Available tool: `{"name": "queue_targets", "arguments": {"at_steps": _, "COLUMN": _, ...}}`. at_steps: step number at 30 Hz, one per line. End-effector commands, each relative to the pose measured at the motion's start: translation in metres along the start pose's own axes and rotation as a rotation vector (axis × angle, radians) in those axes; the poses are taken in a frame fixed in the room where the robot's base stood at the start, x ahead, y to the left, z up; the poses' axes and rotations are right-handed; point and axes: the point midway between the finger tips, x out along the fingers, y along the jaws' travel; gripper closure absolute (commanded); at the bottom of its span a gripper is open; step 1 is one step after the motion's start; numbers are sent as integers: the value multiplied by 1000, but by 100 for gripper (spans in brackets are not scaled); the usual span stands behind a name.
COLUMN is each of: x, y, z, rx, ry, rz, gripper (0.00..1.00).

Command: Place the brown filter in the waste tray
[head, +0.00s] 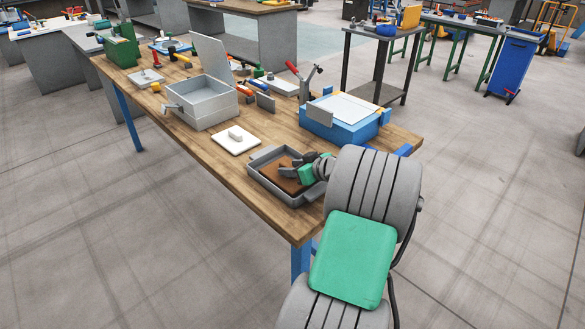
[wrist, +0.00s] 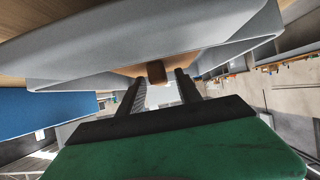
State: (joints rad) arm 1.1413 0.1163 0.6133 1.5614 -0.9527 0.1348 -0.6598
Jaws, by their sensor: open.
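The brown filter (head: 279,182) is a flat brown plate lying inside the grey waste tray (head: 270,189) at the near end of the workbench. The wrist view shows its small brown knob (wrist: 156,72) between my fingers, just beyond their tips, and the tray wall (wrist: 150,45) close above. My gripper (head: 290,167) is open and reaches down into the tray over the filter. In the wrist view the fingers (wrist: 160,80) stand apart on either side of the knob, with a gap visible. The arm and fingers hide part of the filter and the tray's right side.
A white plate with a knob (head: 236,138) lies left of the tray on the wooden workbench (head: 215,165). A blue box with a pale top (head: 340,118) stands behind the tray. An open grey box (head: 203,108) and several tools are farther back.

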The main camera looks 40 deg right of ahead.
Motion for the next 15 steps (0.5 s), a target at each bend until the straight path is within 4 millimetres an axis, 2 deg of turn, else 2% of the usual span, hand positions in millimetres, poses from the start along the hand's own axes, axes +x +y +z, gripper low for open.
{"name": "queue_targets", "arguments": {"at_steps": 5, "x": -16, "y": 2, "z": -3, "rx": 0, "ry": 2, "rz": 5, "gripper": 59}}
{"name": "queue_targets", "arguments": {"at_steps": 15, "x": -100, "y": 2, "z": -2, "rx": 0, "ry": 1, "rz": 6, "gripper": 59}}
